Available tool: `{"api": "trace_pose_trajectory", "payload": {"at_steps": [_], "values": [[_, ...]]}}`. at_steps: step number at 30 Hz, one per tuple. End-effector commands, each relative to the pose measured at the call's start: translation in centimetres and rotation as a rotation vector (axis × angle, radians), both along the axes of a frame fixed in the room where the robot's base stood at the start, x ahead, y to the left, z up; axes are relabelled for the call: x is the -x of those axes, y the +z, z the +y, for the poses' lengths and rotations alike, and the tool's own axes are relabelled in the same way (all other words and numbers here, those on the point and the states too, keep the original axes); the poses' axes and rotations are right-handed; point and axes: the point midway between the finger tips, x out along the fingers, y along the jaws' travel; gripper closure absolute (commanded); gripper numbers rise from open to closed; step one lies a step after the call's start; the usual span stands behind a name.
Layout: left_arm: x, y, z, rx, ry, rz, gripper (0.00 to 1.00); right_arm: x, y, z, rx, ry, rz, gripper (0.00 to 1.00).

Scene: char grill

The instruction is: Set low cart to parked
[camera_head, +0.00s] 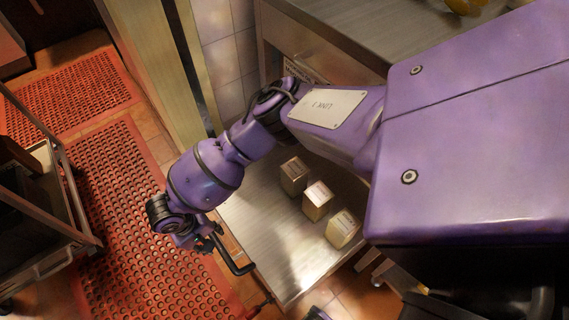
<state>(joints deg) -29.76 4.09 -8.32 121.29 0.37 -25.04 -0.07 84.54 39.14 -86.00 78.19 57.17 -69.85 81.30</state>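A low steel-topped platform (255,222), which looks like the low cart, stands in the middle beside the counter. Three small tan boxes stand on it: one at the back (294,176), one in the middle (317,201) and one in front (342,229). My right gripper (205,243) is at the platform's left edge, beside a black bent bar (236,264) that looks like a handle. It points down. Its fingers are small and dark, so I cannot tell whether they touch or hold the bar. My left gripper does not show clearly.
A steel counter (350,28) runs along the back right. A wire-sided trolley (62,205) stands at the left. Red perforated mats (130,220) cover the tiled floor between trolley and platform. My purple body and arm hide much of the right side.

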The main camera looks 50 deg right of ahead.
Motion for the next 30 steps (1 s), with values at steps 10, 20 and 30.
{"api": "trace_pose_trajectory", "payload": {"at_steps": [10, 20, 30], "values": [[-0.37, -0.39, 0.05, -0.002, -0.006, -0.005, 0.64, -0.25, -1.41, -0.17, -0.002, 0.002, -0.005, 0.64], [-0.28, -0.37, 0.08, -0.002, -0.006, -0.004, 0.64, -0.2, -1.42, -0.21, -0.002, 0.001, -0.004, 0.93], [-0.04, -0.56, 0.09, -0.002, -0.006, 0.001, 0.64, -0.14, -1.46, -0.27, -0.001, 0.001, -0.003, 1.0]]}}
